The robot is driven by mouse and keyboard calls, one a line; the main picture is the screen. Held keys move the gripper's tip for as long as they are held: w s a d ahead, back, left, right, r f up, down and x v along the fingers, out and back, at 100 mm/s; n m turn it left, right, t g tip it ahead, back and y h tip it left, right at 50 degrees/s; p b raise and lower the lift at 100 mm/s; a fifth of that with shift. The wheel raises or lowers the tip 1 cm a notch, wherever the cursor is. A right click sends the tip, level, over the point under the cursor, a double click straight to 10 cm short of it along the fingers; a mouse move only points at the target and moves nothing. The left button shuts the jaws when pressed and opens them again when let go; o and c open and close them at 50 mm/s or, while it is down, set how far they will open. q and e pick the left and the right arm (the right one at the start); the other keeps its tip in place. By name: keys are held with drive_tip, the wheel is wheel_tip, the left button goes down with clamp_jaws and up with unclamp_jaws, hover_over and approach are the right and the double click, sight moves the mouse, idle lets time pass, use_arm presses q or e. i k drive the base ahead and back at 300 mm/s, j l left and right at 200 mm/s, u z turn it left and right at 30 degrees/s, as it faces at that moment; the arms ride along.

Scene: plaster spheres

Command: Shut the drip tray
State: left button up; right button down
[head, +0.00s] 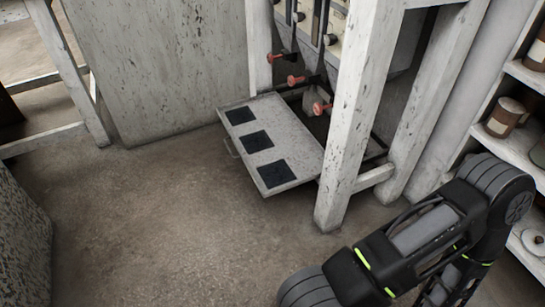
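The drip tray (273,121) is a light speckled flat panel with three dark square patches on top. It sticks out, open, from the lower part of a white paint-spattered wooden frame (357,105). A small handle (231,147) shows at its left front edge. Red-tipped taps (294,80) hang above its back edge. One of my arms reaches in at the lower right, apart from the tray, and its gripper is out of the picture. My other gripper is not in view either.
A post of the frame stands at the tray's right side. A large grey panel (160,60) stands behind to the left. Shelves with jars (505,117) are at the right. The floor (150,215) before the tray is clear.

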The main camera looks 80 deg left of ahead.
sight(278, 151)
drive_tip(key=u, duration=0.45)
drive_tip(key=j+u, duration=0.1)
drive_tip(key=u, duration=0.8)
drive_tip(key=j+u, duration=0.1)
drive_tip(key=u, duration=0.35)
drive_tip(key=i+u, duration=0.1)
drive_tip(key=u, duration=1.25)
drive_tip(key=i+j, duration=0.2)
drive_tip(key=j, duration=0.15)
drive_tip(key=i+j, duration=0.2)
drive_tip(key=j, duration=0.15)
drive_tip(key=i+j, duration=0.2)
drive_tip(key=j, duration=0.15)
drive_tip(key=i+j, duration=0.2)
drive_tip(key=j, duration=0.15)
drive_tip(key=z, duration=1.6)
